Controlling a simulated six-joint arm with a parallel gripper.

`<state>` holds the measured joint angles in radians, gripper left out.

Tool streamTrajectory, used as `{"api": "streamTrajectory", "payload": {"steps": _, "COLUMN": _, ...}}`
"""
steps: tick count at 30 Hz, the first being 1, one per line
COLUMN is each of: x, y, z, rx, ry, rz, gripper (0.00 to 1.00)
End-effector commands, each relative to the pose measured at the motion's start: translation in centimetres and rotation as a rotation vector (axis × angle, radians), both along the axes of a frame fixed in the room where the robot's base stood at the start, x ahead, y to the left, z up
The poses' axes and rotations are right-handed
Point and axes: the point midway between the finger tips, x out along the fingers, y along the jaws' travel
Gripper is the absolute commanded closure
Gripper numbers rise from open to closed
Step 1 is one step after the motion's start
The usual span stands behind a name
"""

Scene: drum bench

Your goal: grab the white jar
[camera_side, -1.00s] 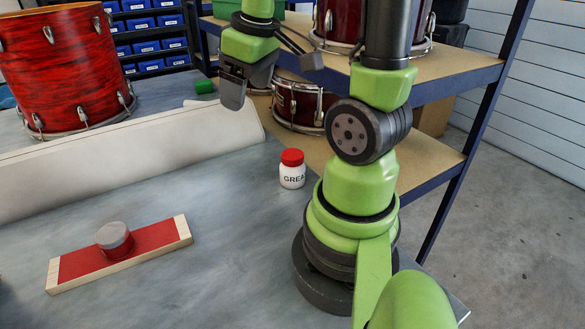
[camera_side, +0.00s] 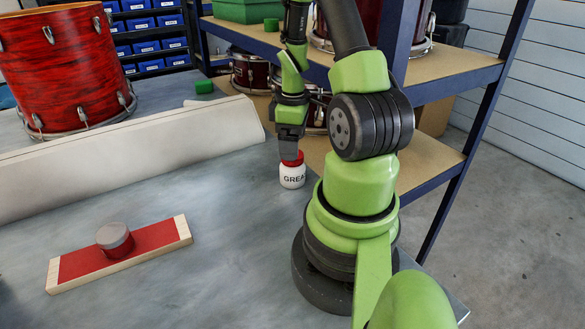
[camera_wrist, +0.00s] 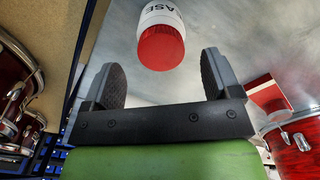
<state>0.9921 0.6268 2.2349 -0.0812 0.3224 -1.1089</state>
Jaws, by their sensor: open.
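The white jar (camera_side: 292,177) has a red lid and dark lettering. It stands upright on the grey bench, left of my arm's base in the side view. My gripper (camera_side: 290,158) points down right at the jar's lid in that view, partly covering the lid. In the wrist view the jar (camera_wrist: 157,22) shows at the top, beyond and between the two fingertips of my gripper (camera_wrist: 162,78). The fingers are apart with nothing between them. Whether a finger touches the lid cannot be told.
A wooden block with a red top (camera_side: 155,239) and a grey-topped round piece (camera_side: 115,236) lies at the front left. A long pale padded roll (camera_side: 130,155) and a red drum (camera_side: 60,70) stand behind. A shelf (camera_side: 445,75) stands close behind the jar.

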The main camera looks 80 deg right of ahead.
Motion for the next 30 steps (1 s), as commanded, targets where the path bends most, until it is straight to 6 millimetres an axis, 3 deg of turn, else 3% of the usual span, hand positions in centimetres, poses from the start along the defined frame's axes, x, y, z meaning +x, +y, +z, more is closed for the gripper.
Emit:
{"api": "streamTrajectory", "payload": {"steps": 7, "x": 0.1, "y": 0.1, "z": -3.4, "rx": 0.004, "ry": 0.003, "rz": -0.001, "gripper": 0.17}}
{"api": "streamTrajectory", "payload": {"steps": 17, "x": 0.1, "y": 0.1, "z": -4.0, "rx": 0.000, "ry": 0.001, "rz": -0.001, "gripper": 0.17}}
{"api": "streamTrajectory", "payload": {"steps": 25, "x": 0.1, "y": 0.1, "z": -4.0, "rx": 0.000, "ry": 0.001, "rz": -0.001, "gripper": 0.76}}
{"api": "streamTrajectory", "payload": {"steps": 30, "x": 0.1, "y": 0.1, "z": -4.0, "rx": 0.000, "ry": 0.001, "rz": -0.001, "gripper": 0.76}}
